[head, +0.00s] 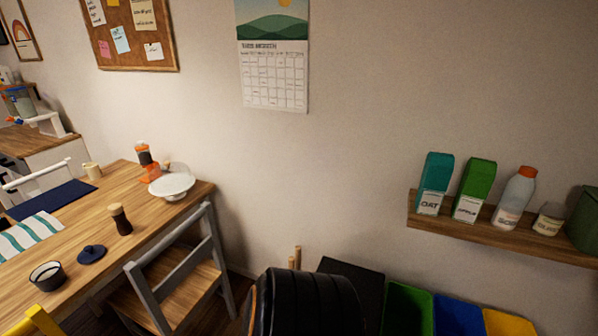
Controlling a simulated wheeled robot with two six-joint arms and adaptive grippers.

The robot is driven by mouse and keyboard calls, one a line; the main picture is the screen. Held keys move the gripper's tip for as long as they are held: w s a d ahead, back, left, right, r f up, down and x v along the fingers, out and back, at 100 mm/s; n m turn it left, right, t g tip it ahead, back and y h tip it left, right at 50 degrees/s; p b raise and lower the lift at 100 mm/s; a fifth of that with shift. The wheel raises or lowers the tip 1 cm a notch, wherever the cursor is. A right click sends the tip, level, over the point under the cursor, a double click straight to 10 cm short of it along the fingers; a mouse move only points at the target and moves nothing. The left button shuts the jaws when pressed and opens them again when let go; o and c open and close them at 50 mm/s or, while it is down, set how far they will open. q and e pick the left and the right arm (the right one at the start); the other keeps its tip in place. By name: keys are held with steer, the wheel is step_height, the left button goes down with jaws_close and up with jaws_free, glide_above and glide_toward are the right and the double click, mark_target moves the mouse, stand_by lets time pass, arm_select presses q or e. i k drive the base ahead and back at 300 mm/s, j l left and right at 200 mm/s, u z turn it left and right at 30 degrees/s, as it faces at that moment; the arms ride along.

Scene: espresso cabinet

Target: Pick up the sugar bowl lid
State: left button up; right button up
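A small dark blue lid (92,254) with a knob on top lies on the wooden table at the left. It looks like the sugar bowl lid. A dark open bowl (47,276) with pale contents stands just in front and to the left of it. The bowl is uncovered, and the lid is apart from it. Neither of my grippers is in view.
A black rounded object (308,302) and coloured bins (458,315) fill the bottom.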

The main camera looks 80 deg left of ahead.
mark_target(90, 254)
steer(key=u, duration=4.45)
steer(key=i+l, duration=0.05)
